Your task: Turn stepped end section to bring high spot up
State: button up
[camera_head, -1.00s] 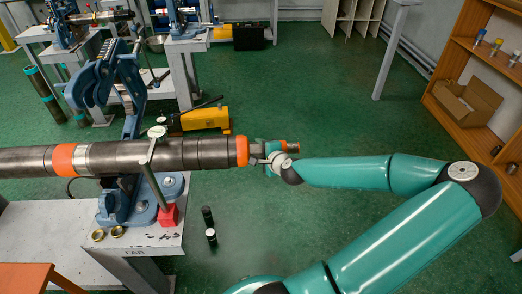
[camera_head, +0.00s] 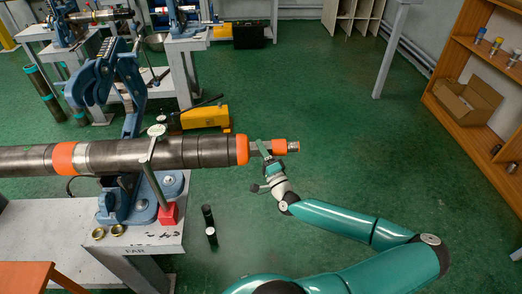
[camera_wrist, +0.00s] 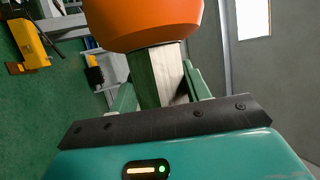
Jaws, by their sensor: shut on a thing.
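A long dark steel pipe (camera_head: 180,154) lies level in the blue vise (camera_head: 118,195). Its right end has an orange collar (camera_head: 242,149), then a narrower metal end section (camera_head: 254,148) with an orange band (camera_head: 280,147) and a short metal tip. In the wrist view the orange collar (camera_wrist: 145,22) is at the top, with the flat-sided metal end section (camera_wrist: 158,72) below it. My gripper (camera_head: 263,149) is shut on this end section, just right of the collar. Its two green fingers (camera_wrist: 160,92) flank the metal. I cannot make out a high spot.
A bench (camera_head: 60,222) carries the vise, a red block (camera_head: 168,214) and brass rings (camera_head: 98,234). Black cylinders (camera_head: 208,216) and a yellow tool (camera_head: 206,117) are nearby. An orange shelf (camera_head: 450,110) stands right.

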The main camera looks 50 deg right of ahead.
jog(key=shift+d+n+t, duration=0.1)
jog(key=shift+n+t, duration=0.8)
jog(key=shift+t, duration=0.7)
jog(key=o, duration=1)
jog(key=shift+c, duration=0.2)
jog(key=v, duration=1.3)
jog(key=shift+s+f, duration=0.2)
jog(key=shift+s, duration=0.15)
